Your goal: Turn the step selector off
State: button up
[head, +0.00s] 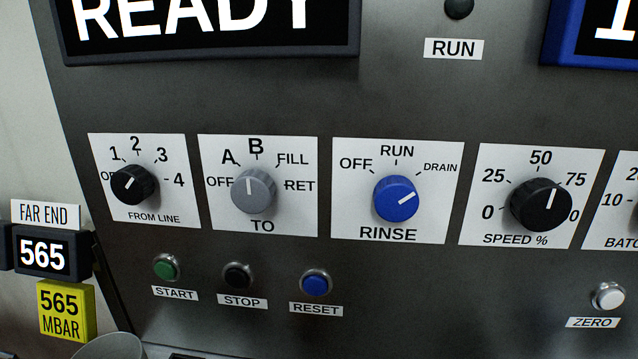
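No dial in the head view is labelled "step". A blue knob (395,199) sits on a white plate marked RINSE, with OFF at upper left, RUN at top and DRAIN at upper right. Its white pointer line slants up and right, on the DRAIN side. A grey knob (253,190) sits on the plate marked TO, with OFF, A, B, FILL and RET. Its pointer is nearly straight up, around A to B. A black knob (134,184) on the FROM LINE plate points up and right; its OFF mark is partly hidden. My gripper is not in view.
A black SPEED % knob (541,205) is right of the RINSE plate. Below the dials are a green START button (166,267), a black STOP button (237,275) and a blue RESET button (316,283). A READY display (205,25) is above. The space before the dials looks clear.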

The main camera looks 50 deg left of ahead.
aim_at(396, 198)
jog(key=u, duration=1.05)
